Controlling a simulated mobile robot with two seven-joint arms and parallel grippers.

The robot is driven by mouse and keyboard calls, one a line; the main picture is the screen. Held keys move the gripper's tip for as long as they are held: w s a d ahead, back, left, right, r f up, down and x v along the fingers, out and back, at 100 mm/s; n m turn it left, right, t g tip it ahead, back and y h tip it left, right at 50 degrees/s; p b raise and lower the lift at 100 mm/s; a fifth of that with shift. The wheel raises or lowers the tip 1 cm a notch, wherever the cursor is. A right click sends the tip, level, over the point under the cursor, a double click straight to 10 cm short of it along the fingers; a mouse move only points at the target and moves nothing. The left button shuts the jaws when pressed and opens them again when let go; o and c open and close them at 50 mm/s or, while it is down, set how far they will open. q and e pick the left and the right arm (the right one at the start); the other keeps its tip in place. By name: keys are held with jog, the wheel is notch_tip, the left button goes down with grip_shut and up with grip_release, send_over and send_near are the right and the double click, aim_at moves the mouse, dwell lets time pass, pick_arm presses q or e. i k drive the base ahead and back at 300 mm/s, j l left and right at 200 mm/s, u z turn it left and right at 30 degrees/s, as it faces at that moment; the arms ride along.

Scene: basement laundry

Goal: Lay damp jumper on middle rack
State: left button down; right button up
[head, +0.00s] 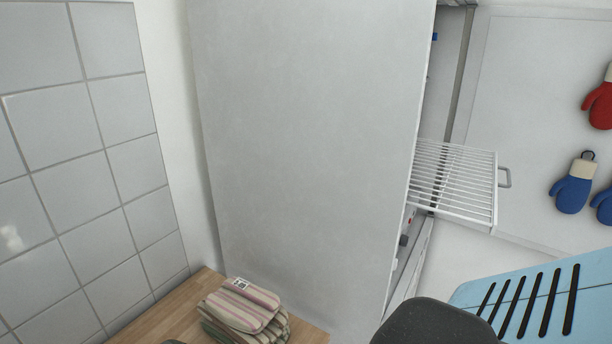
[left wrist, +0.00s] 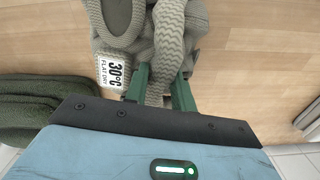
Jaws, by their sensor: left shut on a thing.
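The damp jumper (left wrist: 120,35) is a grey-beige chunky knit, seen in the left wrist view against a light wooden surface. It carries a white label (left wrist: 116,72) printed "30°C FLAT DRY". My left gripper (left wrist: 162,82) has its green fingers shut on a narrow ribbed part of the jumper. Much of the jumper is out of frame. In the head view a white wire rack (head: 455,180) with a grey handle sticks out from the tall cabinet at the right. I cannot tell whether this is the middle rack. My right gripper is not in view.
A tall grey panel (head: 310,130) stands between the tabletop and the rack. Striped folded cloths (head: 242,304) lie on the wooden tabletop (head: 172,318). Dark green folded fabric (left wrist: 45,108) lies left of the jumper. Red (head: 603,104) and blue mittens (head: 571,192) hang at the far right.

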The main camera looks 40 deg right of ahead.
aim_at(458, 178)
jog(key=k+l, duration=0.15)
jog(key=l, duration=0.3)
jog(key=k+l, duration=0.1)
jog(key=l, duration=0.3)
jog(key=k+l, duration=0.15)
jog(key=l, duration=0.3)
jog(key=k+l, duration=0.1)
jog(key=l, duration=0.3)
jog(key=k+l+z, duration=0.1)
jog(key=l, duration=0.35)
jog(key=k+l, duration=0.15)
jog(key=l, duration=0.3)
jog(key=k+l, duration=0.1)
jog(key=l, duration=0.35)
jog(key=k+l, duration=0.1)
jog(key=l, duration=0.3)
